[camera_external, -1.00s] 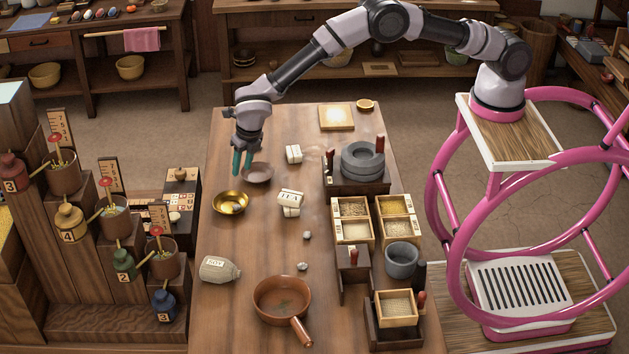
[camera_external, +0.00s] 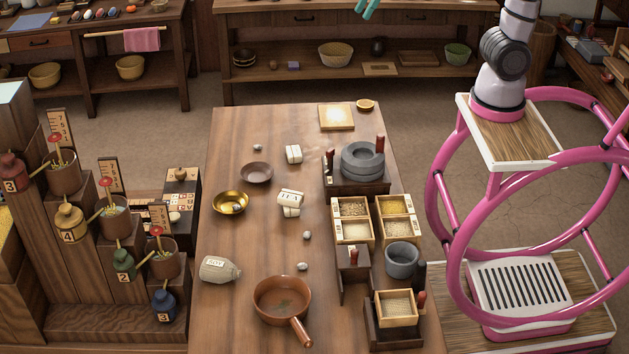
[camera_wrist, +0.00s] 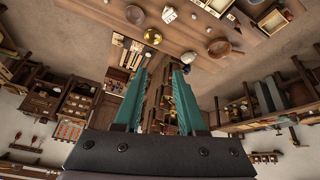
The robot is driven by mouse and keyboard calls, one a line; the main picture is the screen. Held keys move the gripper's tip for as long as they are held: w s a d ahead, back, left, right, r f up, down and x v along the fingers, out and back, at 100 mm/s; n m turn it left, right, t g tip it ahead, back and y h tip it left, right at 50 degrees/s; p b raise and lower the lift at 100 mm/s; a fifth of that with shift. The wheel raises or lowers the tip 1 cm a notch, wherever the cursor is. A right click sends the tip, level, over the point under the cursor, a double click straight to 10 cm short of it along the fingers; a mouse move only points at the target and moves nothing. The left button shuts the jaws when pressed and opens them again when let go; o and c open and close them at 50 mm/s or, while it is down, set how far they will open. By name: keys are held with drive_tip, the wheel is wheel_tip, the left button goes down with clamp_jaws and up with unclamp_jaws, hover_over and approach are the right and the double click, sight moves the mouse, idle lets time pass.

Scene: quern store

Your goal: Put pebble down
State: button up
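A small grey pebble (camera_external: 258,147) lies on the table (camera_external: 232,300) just behind the shallow brown dish (camera_external: 257,172). Two more small pebbles lie nearer the front: one right of centre (camera_external: 307,235) and one above the brown pan (camera_external: 302,266). My gripper's teal fingertips (camera_external: 368,8) show at the top edge of the outside view, high and well away from the table. In the wrist view my gripper (camera_wrist: 160,75) is open, with nothing between its fingers.
The table's back left is mostly clear.

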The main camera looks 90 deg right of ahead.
drive_tip(key=s+f+m+t, duration=0.2)
drive_tip(key=s+m, duration=0.6)
drive_tip(key=s, duration=1)
drive_tip(key=shift+d+m+y, duration=0.3)
drive_tip(key=shift+y, duration=0.1)
drive_tip(key=shift+w, duration=0.1)
drive_tip(key=o, duration=0.4)
